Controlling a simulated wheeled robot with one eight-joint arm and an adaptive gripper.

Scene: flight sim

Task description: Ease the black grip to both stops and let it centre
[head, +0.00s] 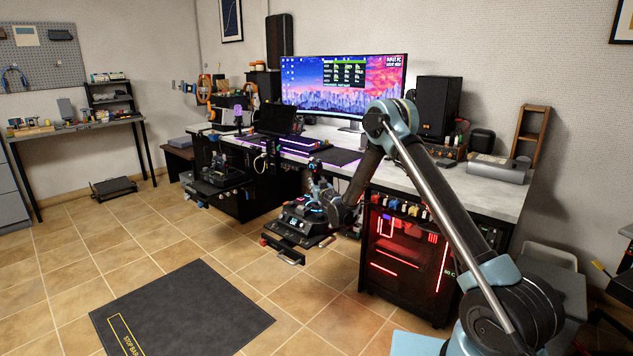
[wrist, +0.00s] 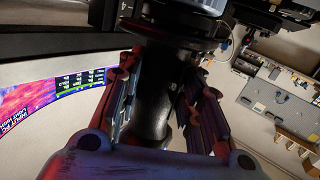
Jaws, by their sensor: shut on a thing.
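The black grip (wrist: 157,95) is a dark, rounded column in the middle of the wrist view. My gripper (wrist: 160,72) has one finger on each side of it and is shut on it. In the head view my gripper (head: 319,188) is at the low stick unit (head: 298,224), which sits on a mount in front of the desk. There the grip is mostly hidden by my gripper, and its tilt is hard to tell. The upper end of the wrist view shows dark round parts beside the grip, partly cut off.
The desk (head: 463,188) carries a wide monitor (head: 340,85), speakers and a keyboard. A second control unit (head: 218,172) is mounted at the desk's left front. A red-lit computer case (head: 405,255) stands close right of the stick unit. A dark mat (head: 185,310) lies on open tiled floor.

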